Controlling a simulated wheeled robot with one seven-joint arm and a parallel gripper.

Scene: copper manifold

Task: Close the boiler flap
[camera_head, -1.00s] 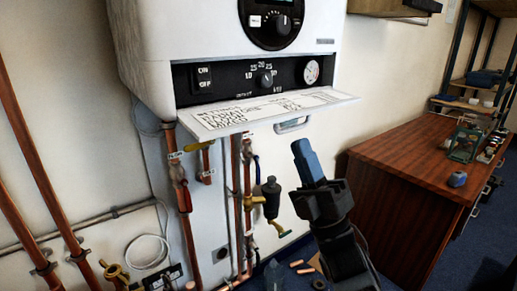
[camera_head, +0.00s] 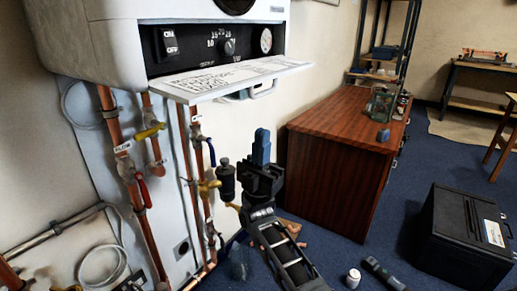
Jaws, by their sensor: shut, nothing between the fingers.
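The boiler (camera_head: 110,50) is a white box on the wall at the upper left. Its flap (camera_head: 225,78) hangs open below the control panel (camera_head: 215,46), sticking out nearly level with printed text on its upper face. The on/off switch, a dial and a round gauge show above it. My gripper (camera_head: 262,140) points upward, its blue fingers together and empty.
Copper pipes (camera_head: 118,150) with valves run down below the boiler. A wooden desk (camera_head: 335,135) stands to the right behind my gripper.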

